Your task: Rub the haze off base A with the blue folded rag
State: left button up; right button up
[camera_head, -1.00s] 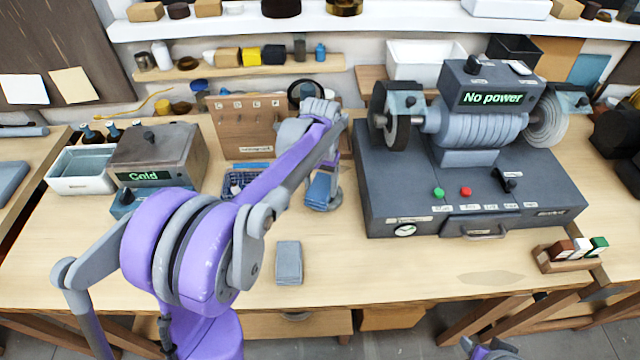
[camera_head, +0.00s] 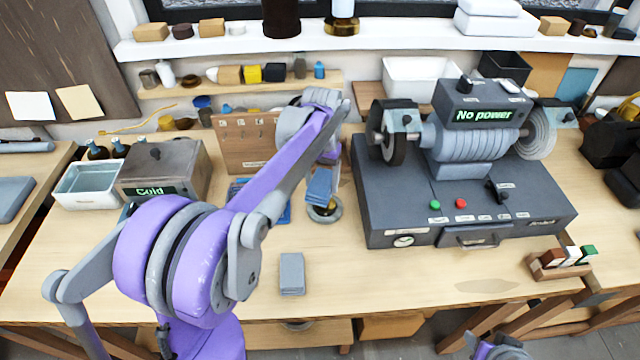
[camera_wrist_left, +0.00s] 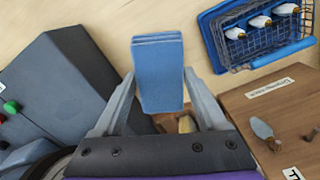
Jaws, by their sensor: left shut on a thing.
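The blue folded rag (camera_head: 319,187) is gripped in my left gripper (camera_head: 329,160), its flat folds hanging downward. In the left wrist view the rag (camera_wrist_left: 158,75) sits between the two grey fingers of my left gripper (camera_wrist_left: 158,88). A round grey base with a brass-coloured middle (camera_head: 325,213) stands on the bench just under the rag's lower end; it bears no readable label, and the rag hides part of it. I cannot tell whether the rag touches it. My right gripper (camera_head: 497,350) shows only partly at the bottom edge; its fingers are unclear.
The grey grinder housing (camera_head: 390,215) stands close on the right. A wooden pegboard (camera_head: 240,145) and a blue wire basket (camera_wrist_left: 260,35) stand close behind and left. The bench front is mostly clear.

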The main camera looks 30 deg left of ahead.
pick_arm(q)
jog(key=shift+r, duration=0.35)
jog(key=shift+s+d+r, duration=0.55)
jog(key=shift+s+r, duration=0.35)
jog(key=shift+s+d+r+p, duration=0.3)
jog(key=shift+s+d+r, duration=0.05)
jog(key=shift+s+r, duration=0.15)
jog(key=shift+s+d+r, duration=0.35)
jog(key=shift+s+r, duration=0.2)
jog(key=shift+s, duration=0.05)
jog(key=shift+s+d+r, duration=0.3)
jog(key=shift+s+r, duration=0.2)
jog(key=shift+s, duration=0.1)
